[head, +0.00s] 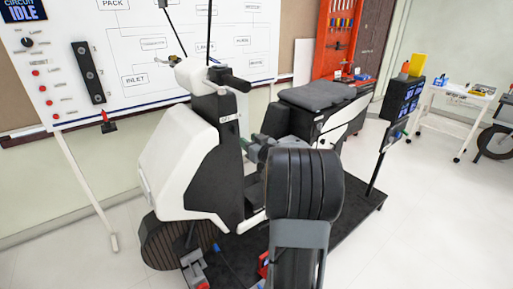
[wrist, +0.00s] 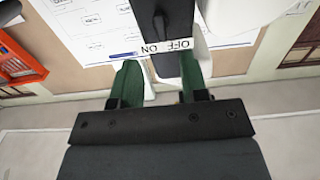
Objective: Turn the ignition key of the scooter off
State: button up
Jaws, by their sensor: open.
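The scooter (head: 185,160) is white and black and stands on a dark platform in the head view. A white ON/OFF label (wrist: 166,48) sits on its dark front column (wrist: 165,18) and appears upside down in the wrist view. My gripper (wrist: 160,72) is open, with its green fingers apart on either side of the label area. In the head view, my gripper (head: 251,143) is close to the column, partly hidden by my arm. I cannot make out the ignition key or its position in either view.
The handlebar (head: 228,80) is above my gripper, and the dark seat (head: 317,95) lies behind it. A whiteboard (head: 130,50) stands behind the scooter. A white cart (head: 455,95) is at the right. Pale floor is clear at the front left.

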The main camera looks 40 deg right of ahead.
jog(key=s, duration=0.4)
jog(key=shift+s+a, duration=0.15)
jog(key=shift+s, duration=0.15)
dwell(0.4)
jog(key=s+d+f+m+g+h, duration=0.3)
jog(key=s+d+f+g+h, duration=0.1)
jog(key=d+f+g+h, duration=0.25)
jog(key=s+a+f+m+g+p, duration=0.2)
jog(key=s+a+g, duration=0.2)
jog(key=a, duration=0.1)
jog(key=s+a+r+n+g+y+p, duration=0.1)
jog(key=s+a+r+y+p, duration=0.1)
jog(key=a, duration=0.8)
jog(key=s+a+r+n+g+y+p, duration=0.1)
jog(key=s+a+r+n+y+p, duration=0.1)
jog(key=a, duration=0.8)
jog(key=s+a+r+n+g+y+p, duration=0.2)
jog(key=s+a+r+y, duration=0.1)
jog(key=a, duration=0.7)
jog(key=shift+s+r, duration=0.7)
jog(key=shift+s, duration=0.2)
jog(key=shift+y, duration=0.25)
